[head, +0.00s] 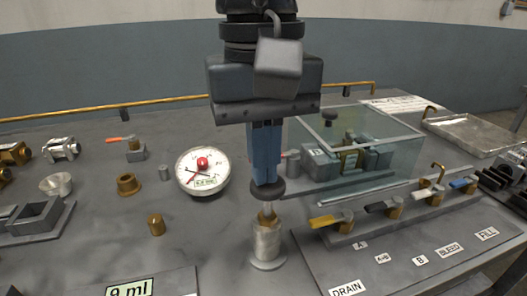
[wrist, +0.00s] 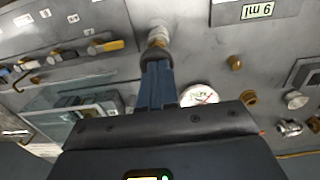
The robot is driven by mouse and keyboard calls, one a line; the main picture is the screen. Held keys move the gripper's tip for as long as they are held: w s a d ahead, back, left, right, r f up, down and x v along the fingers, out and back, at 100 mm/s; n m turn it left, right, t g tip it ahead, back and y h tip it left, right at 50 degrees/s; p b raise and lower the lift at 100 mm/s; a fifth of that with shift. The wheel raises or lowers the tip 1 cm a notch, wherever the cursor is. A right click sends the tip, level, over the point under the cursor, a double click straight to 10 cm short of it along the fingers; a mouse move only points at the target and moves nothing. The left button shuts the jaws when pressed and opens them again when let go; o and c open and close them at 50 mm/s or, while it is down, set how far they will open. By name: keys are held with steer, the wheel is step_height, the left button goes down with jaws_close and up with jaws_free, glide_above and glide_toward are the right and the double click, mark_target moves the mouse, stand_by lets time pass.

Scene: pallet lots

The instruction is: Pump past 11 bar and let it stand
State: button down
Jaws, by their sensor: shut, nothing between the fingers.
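The hand pump (head: 267,240) is an upright silver cylinder with a brass neck and a dark round knob (head: 265,193) on top. My gripper (head: 266,182) points down with its blue fingers shut, the tips at the knob; I cannot tell whether they touch it. In the wrist view my gripper (wrist: 157,62) meets the knob (wrist: 158,58) too. The round pressure gauge (head: 203,171), white with a red centre, stands left of the pump; its reading is too small to make out. A display (head: 130,289) at the front reads 9 ml.
Valves with yellow, dark, white and blue levers line a panel (head: 400,245) labelled DRAIN, A, A+B, B, BLEED and FILL. A clear box (head: 395,150) covers parts behind it. Brass and silver fittings (head: 129,184) stand at left. A metal tray (head: 480,134) lies at right.

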steer(key=shift+f+b, duration=1.3)
steer(key=shift+f, duration=0.55)
steer(key=shift+r+p, duration=0.3)
steer(key=shift+r, duration=0.15)
step_height(320, 180, up, 14)
steer(key=p, duration=0.2)
steer(key=shift+f+p, duration=0.2)
steer(key=shift+p, duration=0.2)
